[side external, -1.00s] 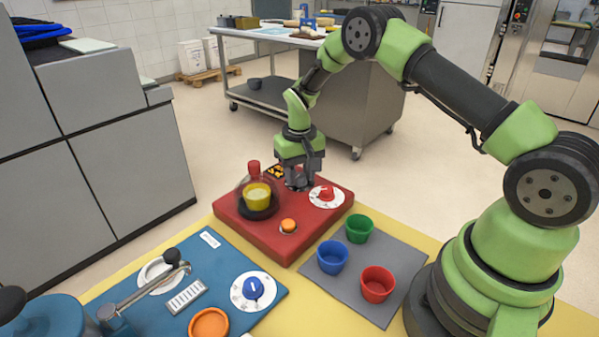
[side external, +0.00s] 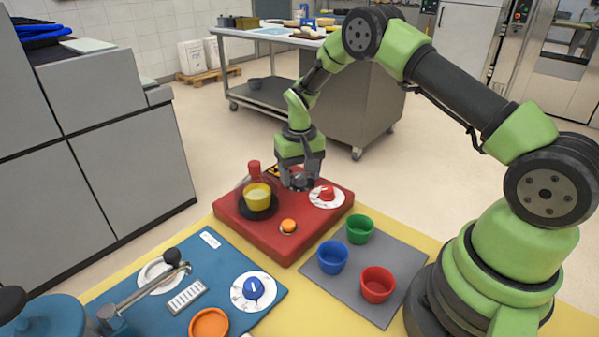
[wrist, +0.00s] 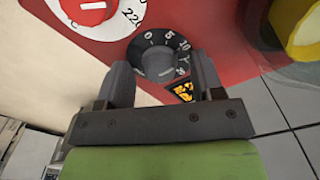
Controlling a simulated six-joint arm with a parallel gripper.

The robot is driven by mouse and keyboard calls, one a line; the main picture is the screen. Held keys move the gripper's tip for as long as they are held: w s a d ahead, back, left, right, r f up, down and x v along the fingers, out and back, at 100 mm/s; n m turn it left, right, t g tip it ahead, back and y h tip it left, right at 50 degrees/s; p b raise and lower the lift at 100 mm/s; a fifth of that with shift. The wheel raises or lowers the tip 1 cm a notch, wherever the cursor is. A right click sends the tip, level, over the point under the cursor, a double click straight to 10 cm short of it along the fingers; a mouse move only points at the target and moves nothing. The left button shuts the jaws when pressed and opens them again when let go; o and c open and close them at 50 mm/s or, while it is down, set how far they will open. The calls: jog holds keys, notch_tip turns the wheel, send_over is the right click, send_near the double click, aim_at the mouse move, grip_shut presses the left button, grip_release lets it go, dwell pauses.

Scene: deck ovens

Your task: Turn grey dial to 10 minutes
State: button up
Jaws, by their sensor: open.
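The grey dial (wrist: 158,62) shows in the wrist view on the red panel, a grey knob with a dark ring marked 0, 5, 10 and higher numbers. Its lower part lies between my fingers, and I cannot read for sure where its pointer stands. My gripper (wrist: 163,72) is open, with one finger on each side of the knob; whether either touches it I cannot tell. In the side external view my gripper (side external: 298,183) is low over the back of the red panel (side external: 268,237) and hides the dial.
A red dial (side external: 327,195) on a white scale sits close beside my gripper. A yellow pot under a clear cover (side external: 257,193) stands on the other side. An orange button (side external: 288,226) is in front. Blue (side external: 332,258), green (side external: 359,230) and red (side external: 377,284) bowls stand on a grey mat.

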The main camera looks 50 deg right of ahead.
notch_tip(320, 180, up, 10)
dwell(0.5)
notch_tip(320, 180, up, 9)
jog(key=t, duration=0.2)
send_over(300, 175)
jog(key=s+a, duration=0.3)
jog(key=s, duration=0.1)
jog(key=s+a+r+t, duration=0.1)
jog(key=s+a+r, duration=0.25)
jog(key=r, duration=0.25)
jog(key=s+a+r+t+y, duration=0.1)
jog(key=s+a+t, duration=0.1)
jog(key=s, duration=0.6)
jog(key=s+a+r+n+t+y, duration=0.1)
jog(key=s+t, duration=0.1)
jog(key=s, duration=0.6)
jog(key=shift+s+a, duration=0.35)
jog(key=shift+s, duration=0.05)
